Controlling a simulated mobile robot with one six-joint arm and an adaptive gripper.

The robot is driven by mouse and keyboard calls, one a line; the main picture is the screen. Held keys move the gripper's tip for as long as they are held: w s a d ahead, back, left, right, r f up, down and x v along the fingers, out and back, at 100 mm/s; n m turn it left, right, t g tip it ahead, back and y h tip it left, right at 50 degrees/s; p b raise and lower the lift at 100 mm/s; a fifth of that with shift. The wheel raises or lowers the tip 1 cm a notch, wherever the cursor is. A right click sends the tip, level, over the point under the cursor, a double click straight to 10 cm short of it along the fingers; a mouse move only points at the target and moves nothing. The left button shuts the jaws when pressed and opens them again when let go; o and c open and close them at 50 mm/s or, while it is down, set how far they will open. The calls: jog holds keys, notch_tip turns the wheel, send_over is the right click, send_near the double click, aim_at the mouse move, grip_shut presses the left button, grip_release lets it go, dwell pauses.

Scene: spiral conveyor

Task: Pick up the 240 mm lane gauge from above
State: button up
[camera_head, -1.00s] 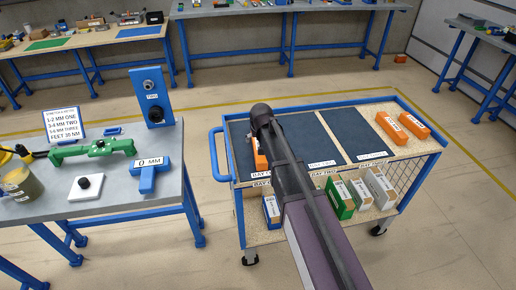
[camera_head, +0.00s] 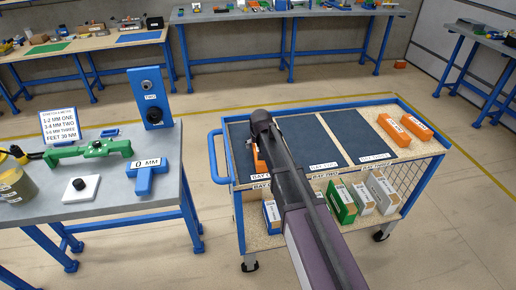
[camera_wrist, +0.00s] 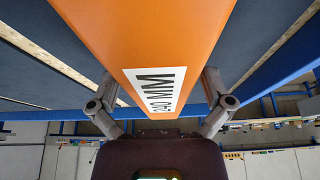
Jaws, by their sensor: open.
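The orange lane gauge marked 240 MM (camera_wrist: 160,38) fills the top middle of the wrist view, its white label toward me. My gripper (camera_wrist: 160,84) is open, with one finger on each side of the labelled end. I cannot tell whether either finger touches it. In the head view, only a small orange part (camera_head: 259,162) shows beside my arm, over the left bay of the blue cart (camera_head: 223,176). My arm hides the rest of the gauge and the gripper there.
Two orange bars (camera_head: 404,128) lie at the cart's right end. Boxes, including a green one (camera_head: 340,200), stand on the lower shelf. The middle bay mat (camera_head: 310,140) looks clear. A grey workbench (camera_head: 120,193) with a blue 0 MM block (camera_head: 146,178) stands at left.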

jog(key=c, duration=1.3)
jog(key=shift+o, duration=0.2)
jog(key=shift+r, duration=0.15)
notch_tip(320, 180, up, 3)
jog(key=p, duration=0.3)
jog(key=shift+r+p, duration=0.15)
jog(key=shift+p, duration=0.2)
jog(key=s+d, duration=0.2)
jog(key=s, duration=0.2)
jog(key=s+d+r+p, duration=0.1)
jog(key=s+d, duration=0.2)
jog(key=s, duration=0.2)
jog(key=s+d, duration=0.2)
jog(key=s, duration=0.3)
jog(key=shift+d+r, duration=0.2)
jog(key=shift+d, duration=0.1)
jog(key=shift+r, duration=0.1)
